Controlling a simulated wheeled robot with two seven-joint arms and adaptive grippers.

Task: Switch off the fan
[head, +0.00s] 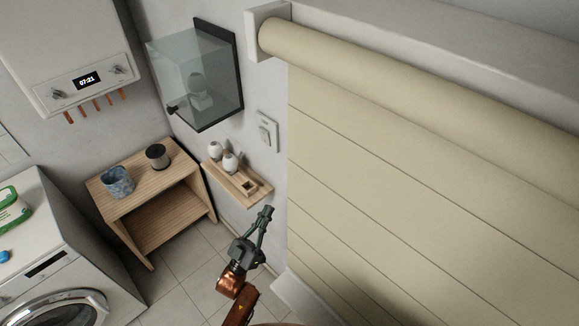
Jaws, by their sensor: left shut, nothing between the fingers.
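A white wall switch plate (268,134) with a rocker is mounted on the grey wall, left of the blind. Small lettering sits above the rocker, too small to read, and I cannot tell which way the rocker is set. No fan is clearly recognisable in view. My left gripper (265,213) is shut and empty. In the picture it is below the switch plate, close to the front corner of the small shelf, and apart from the switch. My right gripper is not in view.
A wooden wall shelf (224,178) with two white vases is just beside my left gripper. A glass-fronted cabinet (217,62) hangs above. A beige roller blind (420,180) fills the right side. A wooden stand (135,175) and washing machine (30,235) are left.

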